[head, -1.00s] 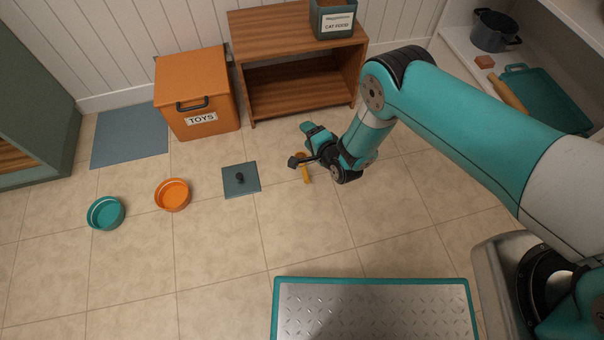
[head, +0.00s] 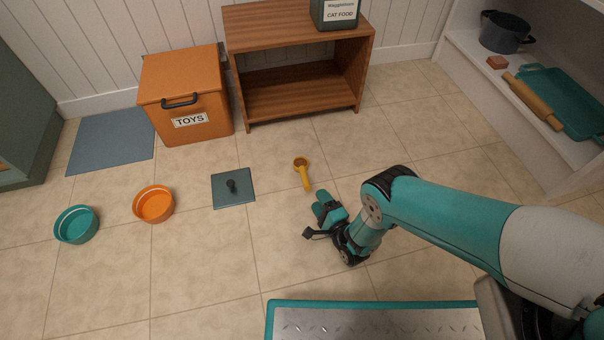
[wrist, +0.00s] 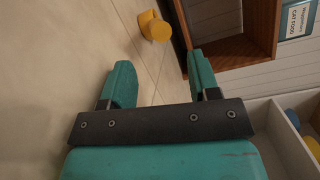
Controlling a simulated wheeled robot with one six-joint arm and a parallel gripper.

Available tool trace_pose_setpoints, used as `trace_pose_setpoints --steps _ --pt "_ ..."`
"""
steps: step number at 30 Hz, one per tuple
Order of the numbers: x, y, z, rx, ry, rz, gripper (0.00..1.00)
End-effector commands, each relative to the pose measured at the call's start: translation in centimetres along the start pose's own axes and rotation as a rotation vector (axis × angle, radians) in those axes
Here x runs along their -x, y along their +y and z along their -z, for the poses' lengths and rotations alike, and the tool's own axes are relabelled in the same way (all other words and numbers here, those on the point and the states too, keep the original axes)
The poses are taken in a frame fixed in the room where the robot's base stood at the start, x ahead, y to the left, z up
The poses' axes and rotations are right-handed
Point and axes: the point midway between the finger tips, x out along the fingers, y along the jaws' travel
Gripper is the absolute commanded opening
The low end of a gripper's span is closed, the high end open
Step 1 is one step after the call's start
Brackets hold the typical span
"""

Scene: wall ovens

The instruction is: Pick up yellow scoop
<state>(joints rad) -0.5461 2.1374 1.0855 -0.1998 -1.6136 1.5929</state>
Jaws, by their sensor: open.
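The yellow scoop (head: 303,174) lies on the tile floor in front of the wooden shelf, its round cup toward the shelf and its handle toward my gripper. My gripper (head: 322,210) is low over the floor, on the near side of the scoop and apart from it. In the wrist view the scoop (wrist: 154,26) shows beyond the fingers, above the gap between them. The two teal fingers of my gripper (wrist: 162,82) are spread open with nothing between them.
A wooden shelf (head: 300,91) stands behind the scoop, with a cat food bin (head: 336,12) on top. A blue square lid (head: 233,188) lies left of the scoop. Orange (head: 153,204) and teal (head: 77,225) bowls and an orange toy box (head: 186,95) are further left. A teal-edged plate (head: 375,322) is in front.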

Motion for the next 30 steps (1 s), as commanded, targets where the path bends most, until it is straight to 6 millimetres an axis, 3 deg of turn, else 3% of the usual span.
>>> trace_pose_setpoints --steps 3,11,21,30 --pt "-1.9 0.4 0.1 -0.001 0.001 0.001 0.56" --pt "-3.5 0.2 0.0 0.000 0.001 0.001 0.56" --pt "-7.2 0.3 -0.2 -0.001 0.001 0.001 0.56" --pt "-8.0 -0.2 -0.4 0.001 0.001 -0.002 0.56"
